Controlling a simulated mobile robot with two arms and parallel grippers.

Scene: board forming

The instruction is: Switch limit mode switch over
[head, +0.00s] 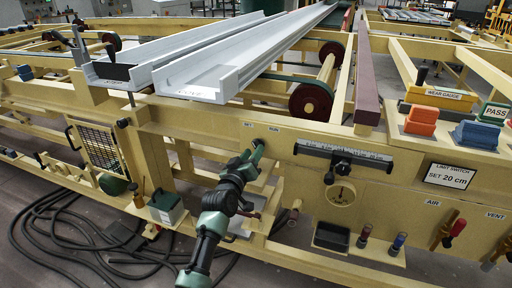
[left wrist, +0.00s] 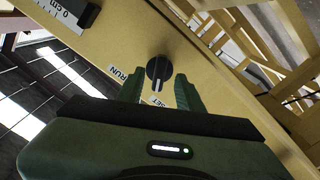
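The mode switch is a round black knob (head: 258,142) on the yellow front beam, below the SET and RUN labels. In the left wrist view the knob (left wrist: 158,69) shows a white pointer mark turned toward the SET label (left wrist: 160,101); the RUN label (left wrist: 117,73) is to the left. My left gripper (head: 254,152) is at the knob in the head view. In the left wrist view its two green fingers (left wrist: 159,82) are apart, one on each side of the knob, with visible gaps beside it. I cannot tell whether the tips reach past its face. My right gripper is not in view.
A scale with a black slider (head: 343,157) is mounted right of the knob, above a round dial (head: 341,193). A black tray (head: 331,236) sits below. Grey channels (head: 205,82) lie on the frame above. Dark hoses (head: 75,235) lie on the floor at left.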

